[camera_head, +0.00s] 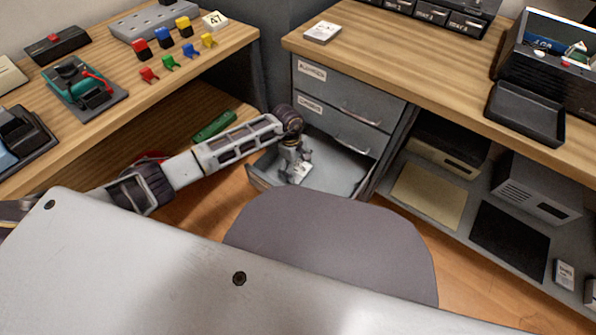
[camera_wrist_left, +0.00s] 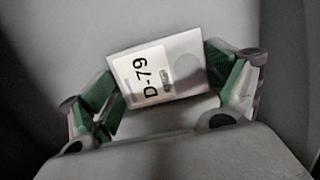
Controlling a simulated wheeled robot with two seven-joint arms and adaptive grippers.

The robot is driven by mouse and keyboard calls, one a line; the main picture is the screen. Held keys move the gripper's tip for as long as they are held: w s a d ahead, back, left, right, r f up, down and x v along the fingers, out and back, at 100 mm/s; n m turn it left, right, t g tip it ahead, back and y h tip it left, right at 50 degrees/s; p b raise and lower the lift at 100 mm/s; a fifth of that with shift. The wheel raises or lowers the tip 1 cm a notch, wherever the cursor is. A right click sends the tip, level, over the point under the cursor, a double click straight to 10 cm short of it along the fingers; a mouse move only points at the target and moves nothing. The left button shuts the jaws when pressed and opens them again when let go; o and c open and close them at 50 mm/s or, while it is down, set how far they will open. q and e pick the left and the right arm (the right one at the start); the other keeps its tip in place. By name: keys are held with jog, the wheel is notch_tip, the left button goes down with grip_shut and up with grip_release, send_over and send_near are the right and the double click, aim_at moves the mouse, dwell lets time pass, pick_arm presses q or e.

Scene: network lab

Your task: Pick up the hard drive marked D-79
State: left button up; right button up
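The hard drive marked D-79 (camera_wrist_left: 180,68) is a flat grey box with a white label, lying tilted in the left wrist view. In the head view it is a small pale patch (camera_head: 301,171) inside the open bottom drawer (camera_head: 338,168), partly hidden by my gripper. My left gripper (camera_head: 293,174) points down into that drawer. In the left wrist view its green-padded fingers (camera_wrist_left: 162,80) stand wide apart, one at each short side of the drive. Any gap to the drive is too small to judge. My right gripper is not in view.
Drawer walls and the closed drawers (camera_head: 345,100) above are close around my left arm. A grey chair seat (camera_head: 335,240) stands in front. The left desk (camera_head: 120,85) carries coloured blocks and devices. A shelf (camera_head: 400,212) with equipment is on the right.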

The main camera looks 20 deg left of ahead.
aim_at(297, 170)
pick_arm(q)
jog(key=shift+c, duration=0.6)
jog(key=shift+r, duration=0.2)
jog(key=shift+r+p, duration=0.35)
jog(key=shift+r, duration=0.2)
notch_tip(297, 170, up, 9)
jog(key=p, duration=0.3)
jog(key=shift+f, duration=0.2)
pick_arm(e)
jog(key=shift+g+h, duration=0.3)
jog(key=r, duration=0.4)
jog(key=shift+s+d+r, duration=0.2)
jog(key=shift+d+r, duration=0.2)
